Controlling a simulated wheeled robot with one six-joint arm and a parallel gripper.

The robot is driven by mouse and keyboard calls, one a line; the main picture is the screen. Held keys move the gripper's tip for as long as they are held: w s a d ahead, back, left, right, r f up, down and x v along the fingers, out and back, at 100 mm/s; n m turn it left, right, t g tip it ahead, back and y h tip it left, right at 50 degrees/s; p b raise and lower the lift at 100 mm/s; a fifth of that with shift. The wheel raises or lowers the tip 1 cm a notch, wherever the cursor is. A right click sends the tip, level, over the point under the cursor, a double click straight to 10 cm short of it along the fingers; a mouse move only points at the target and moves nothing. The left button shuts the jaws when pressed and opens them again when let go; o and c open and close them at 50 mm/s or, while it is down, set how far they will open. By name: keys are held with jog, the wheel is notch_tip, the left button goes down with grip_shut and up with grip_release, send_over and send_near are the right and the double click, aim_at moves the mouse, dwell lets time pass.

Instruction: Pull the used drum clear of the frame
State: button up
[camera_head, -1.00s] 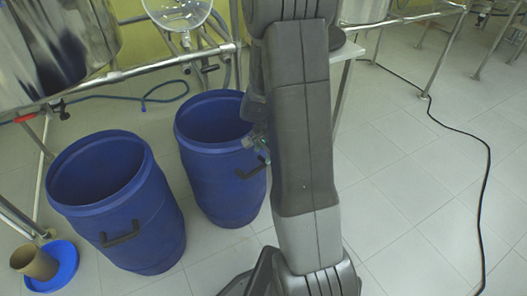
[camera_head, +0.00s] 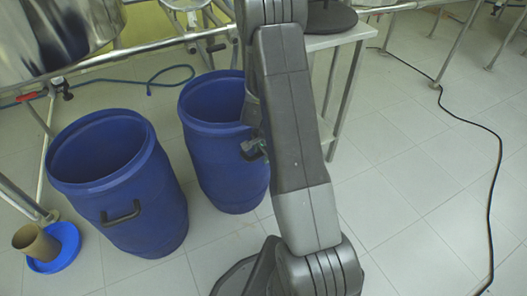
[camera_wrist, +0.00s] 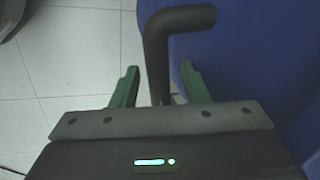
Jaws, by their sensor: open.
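Two open blue drums stand upright on the floor, a left drum (camera_head: 120,205) and a right drum (camera_head: 222,165). I cannot tell by marking which is the used one. My gripper (camera_head: 254,150) is at the near right side of the right drum. In the wrist view my gripper (camera_wrist: 159,78) has its green fingers apart, one on each side of the dark drum handle (camera_wrist: 157,50). The blue drum wall (camera_wrist: 255,60) fills the right there. The metal frame (camera_head: 130,68) runs behind the drums; my arm hides part of the right drum's rim.
A blue hose (camera_head: 140,84) lies behind the drums. A white table (camera_head: 335,42) stands behind my arm. A black cable (camera_head: 497,150) crosses the otherwise clear floor at the right.

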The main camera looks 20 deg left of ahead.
jog(key=shift+c, duration=0.4)
grip_shut()
dwell(1.1)
